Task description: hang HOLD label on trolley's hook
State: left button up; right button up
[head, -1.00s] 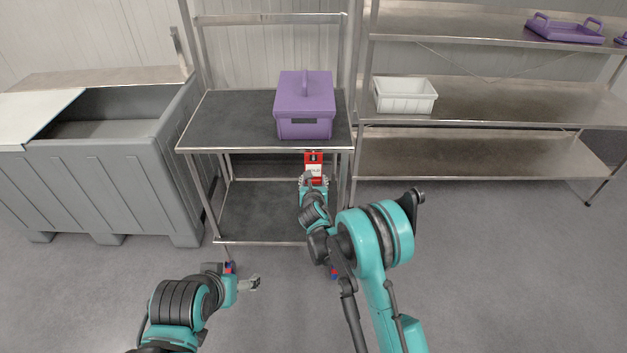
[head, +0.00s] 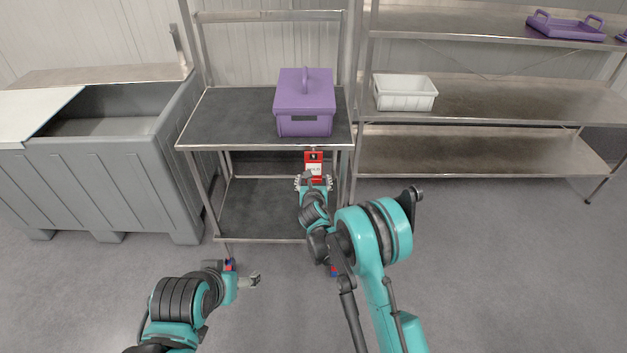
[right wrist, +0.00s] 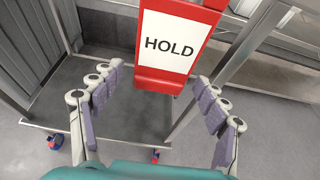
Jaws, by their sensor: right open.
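The HOLD label (head: 314,163), red with a white panel, is upright just below the front edge of the trolley's (head: 217,126) top deck, near its right end. The right wrist view shows the label (right wrist: 170,42) with its word HOLD and its upper edge out of frame. My right gripper (head: 314,182) is open, with its fingers apart on both sides of the label's lower part. Gaps show between the label and the fingers (right wrist: 158,76). I cannot make out the hook. My left gripper (head: 256,281) is low in front of the trolley; its jaw state is unclear.
A purple box (head: 304,105) stands on the trolley's top deck. A grey bin (head: 100,185) is at the left. A steel rack (head: 480,155) at the right holds a white crate (head: 404,95) and a purple tray (head: 565,30). The floor at the right is clear.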

jog(key=v, duration=1.1)
jog(key=shift+s, duration=0.35)
